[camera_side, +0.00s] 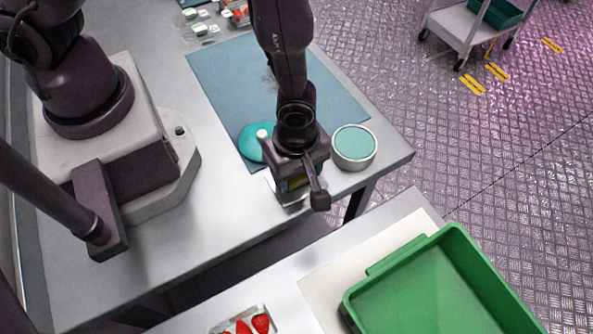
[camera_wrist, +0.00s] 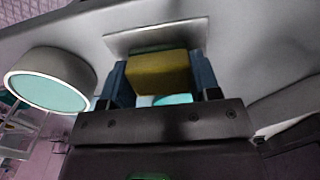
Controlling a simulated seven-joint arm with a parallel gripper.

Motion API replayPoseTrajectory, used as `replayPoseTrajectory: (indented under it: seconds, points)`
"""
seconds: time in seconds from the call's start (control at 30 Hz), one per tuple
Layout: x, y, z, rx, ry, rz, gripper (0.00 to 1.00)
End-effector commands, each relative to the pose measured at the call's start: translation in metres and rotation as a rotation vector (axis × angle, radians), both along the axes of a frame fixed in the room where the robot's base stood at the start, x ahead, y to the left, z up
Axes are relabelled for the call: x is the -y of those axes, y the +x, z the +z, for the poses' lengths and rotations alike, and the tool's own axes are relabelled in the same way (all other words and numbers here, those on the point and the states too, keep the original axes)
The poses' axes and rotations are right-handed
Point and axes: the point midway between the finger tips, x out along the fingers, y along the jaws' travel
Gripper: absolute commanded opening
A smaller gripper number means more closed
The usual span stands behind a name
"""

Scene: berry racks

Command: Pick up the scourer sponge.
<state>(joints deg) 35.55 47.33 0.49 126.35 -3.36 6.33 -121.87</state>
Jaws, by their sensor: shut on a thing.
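The scourer sponge (camera_wrist: 160,75) is a yellow block with a dark green edge along its far side in the wrist view. My gripper (camera_wrist: 158,88) is shut on it, with one blue finger at each side. A thin pale plate (camera_wrist: 128,40) lies just beyond the sponge in the wrist view. I cannot tell whether the sponge touches it or hangs above it.
A round tin with a teal top (camera_side: 353,146) stands close to the right of my gripper, near the table corner. A teal rounded thing (camera_side: 253,143) is close on the left, on a blue mat (camera_side: 225,75). A green crate (camera_side: 440,285) stands on the front table.

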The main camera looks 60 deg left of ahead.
Motion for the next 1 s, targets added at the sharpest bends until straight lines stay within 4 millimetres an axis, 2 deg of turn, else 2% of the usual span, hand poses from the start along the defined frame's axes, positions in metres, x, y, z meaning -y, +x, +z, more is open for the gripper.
replayPoseTrajectory:
  seconds: [0.17,0.33,0.8,1.0]
  points:
    - [0.000,0.000,0.001,0.000,0.000,0.000,0.35]
    - [0.000,0.001,0.010,0.002,0.000,0.000,0.35]
    - [0.001,0.000,0.087,0.004,-0.002,-0.002,0.35]
    - [0.000,0.000,0.100,0.000,0.000,0.000,0.35]
